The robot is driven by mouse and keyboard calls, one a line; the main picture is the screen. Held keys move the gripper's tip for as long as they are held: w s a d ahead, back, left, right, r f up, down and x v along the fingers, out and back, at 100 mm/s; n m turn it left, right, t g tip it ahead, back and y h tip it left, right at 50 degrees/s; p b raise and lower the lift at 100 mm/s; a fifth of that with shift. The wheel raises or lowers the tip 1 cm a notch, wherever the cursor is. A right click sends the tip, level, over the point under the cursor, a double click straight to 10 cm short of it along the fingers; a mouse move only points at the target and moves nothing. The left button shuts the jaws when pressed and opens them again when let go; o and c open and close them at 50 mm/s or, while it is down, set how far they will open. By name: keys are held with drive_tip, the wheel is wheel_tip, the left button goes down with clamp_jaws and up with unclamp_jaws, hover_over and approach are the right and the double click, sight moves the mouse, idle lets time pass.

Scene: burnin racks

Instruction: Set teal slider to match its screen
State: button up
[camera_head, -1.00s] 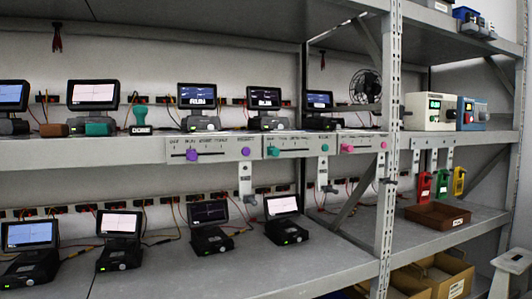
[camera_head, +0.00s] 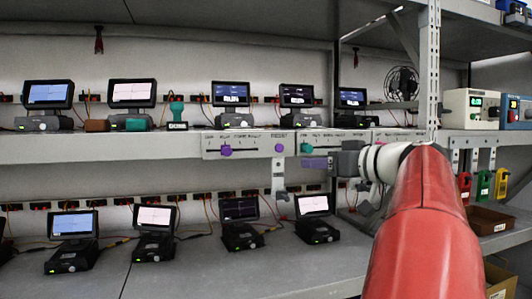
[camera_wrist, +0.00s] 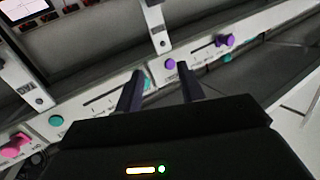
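The teal slider knob (camera_head: 306,148) sits near the left end of its slot on the grey shelf-edge panel. It also shows in the wrist view (camera_wrist: 146,83), beside the left finger. My gripper (camera_head: 316,163) is just below and in front of that panel in the head view. A teal round knob (camera_wrist: 56,120) is on the same panel, hidden by my arm in the head view. The screen above (camera_head: 297,95) has text too small to read.
The purple slider (camera_head: 226,150) and purple round knob (camera_head: 279,147) are on the panel to the left. A pink knob (camera_wrist: 16,148) shows in the wrist view. A grey bracket (camera_head: 279,175) hangs below the shelf. A rack post (camera_head: 429,75) stands right of my gripper.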

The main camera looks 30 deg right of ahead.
sight(311, 148)
drive_tip(key=s+d+r+t, duration=0.1)
drive_tip(key=s+d+r, duration=0.1)
drive_tip(key=d+r, duration=0.15)
drive_tip(key=shift+n, duration=0.3)
drive_tip(key=w, duration=0.2)
drive_tip(key=w+p, duration=0.1)
drive_tip(key=w, duration=0.2)
drive_tip(key=w+f, duration=0.1)
drive_tip(key=w, duration=0.1)
drive_tip(key=shift+w+a+p, duration=0.25)
drive_tip(key=shift+a+p, duration=0.05)
drive_tip(key=shift+a, duration=0.1)
clamp_jaws()
